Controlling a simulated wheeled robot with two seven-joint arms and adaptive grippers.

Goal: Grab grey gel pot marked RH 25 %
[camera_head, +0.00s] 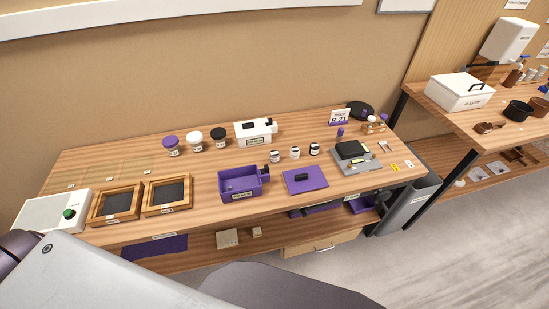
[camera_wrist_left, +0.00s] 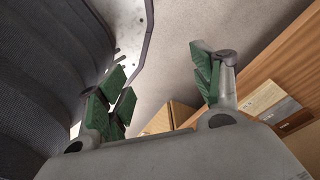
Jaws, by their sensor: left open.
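Three lidded pots stand in a row at the back of the wooden bench: one with a purple lid (camera_head: 171,146), one with a white lid (camera_head: 195,141) and one with a black lid (camera_head: 219,138). Three smaller jars stand nearer the middle: left (camera_head: 275,156), centre (camera_head: 295,153) and right (camera_head: 315,149). Their labels are too small to read, so I cannot tell which is marked RH 25 %. My left gripper (camera_wrist_left: 160,88) is open and empty, its green pads wide apart, in the left wrist view. No pot shows there. My right gripper is in neither view.
The bench (camera_head: 335,206) also holds a purple open box (camera_head: 240,194), a purple mat (camera_head: 304,180), two framed trays (camera_head: 117,203) and a white device (camera_head: 256,131). A grey bin (camera_head: 408,203) stands at its right end. My arm links fill the lower left.

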